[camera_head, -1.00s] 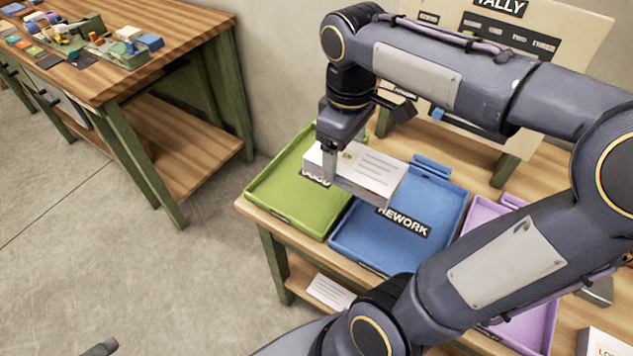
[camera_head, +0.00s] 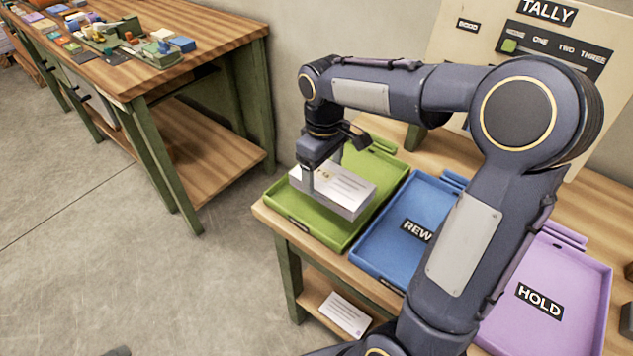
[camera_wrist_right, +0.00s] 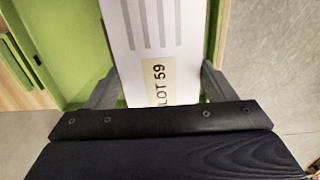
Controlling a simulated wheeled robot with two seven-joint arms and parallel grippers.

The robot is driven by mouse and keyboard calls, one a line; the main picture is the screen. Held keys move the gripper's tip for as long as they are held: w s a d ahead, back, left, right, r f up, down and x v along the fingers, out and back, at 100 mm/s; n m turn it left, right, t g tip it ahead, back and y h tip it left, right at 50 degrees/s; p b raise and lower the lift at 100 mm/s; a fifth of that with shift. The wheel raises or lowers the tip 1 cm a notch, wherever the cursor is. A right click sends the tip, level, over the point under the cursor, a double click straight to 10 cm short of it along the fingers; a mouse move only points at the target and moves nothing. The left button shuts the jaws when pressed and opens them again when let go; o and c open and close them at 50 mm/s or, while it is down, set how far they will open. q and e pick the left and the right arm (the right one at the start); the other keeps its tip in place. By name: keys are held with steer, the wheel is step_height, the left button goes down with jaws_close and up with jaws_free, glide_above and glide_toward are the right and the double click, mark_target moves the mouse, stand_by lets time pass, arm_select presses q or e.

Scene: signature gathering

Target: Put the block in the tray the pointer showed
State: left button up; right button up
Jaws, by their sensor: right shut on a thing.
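The block (camera_head: 345,190) is a pale box with printed lines on top. My right gripper (camera_head: 308,180) is shut on its left end and holds it over the green tray (camera_head: 275,195). I cannot tell whether it touches the tray floor. In the right wrist view the block (camera_wrist_right: 165,35) sits between the fingers, its label reading "LOT 59". The blue tray (camera_head: 375,248), its label partly hidden by my arm, stands to the right. The purple tray (camera_head: 575,285), labelled "HOLD", is farther right. No pointer is recognisable. My left gripper is not in view.
A tally board (camera_head: 455,50) stands behind the trays, with a green slider (camera_head: 509,46) at the left of its top row. A white card (camera_head: 345,314) lies on the lower shelf. Another workbench (camera_head: 205,40) with small items stands at the left, across open floor.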

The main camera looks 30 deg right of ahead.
mark_target(317, 173)
steer(key=w+f, duration=0.2)
steer(key=shift+a+f, duration=0.2)
steer(key=shift+f, duration=0.1)
steer(key=shift+w+f, duration=0.15)
steer(key=shift+f, duration=1.45)
steer(key=shift+f+b, duration=0.15)
steer(key=shift+b, duration=0.2)
steer(key=o, duration=1.2)
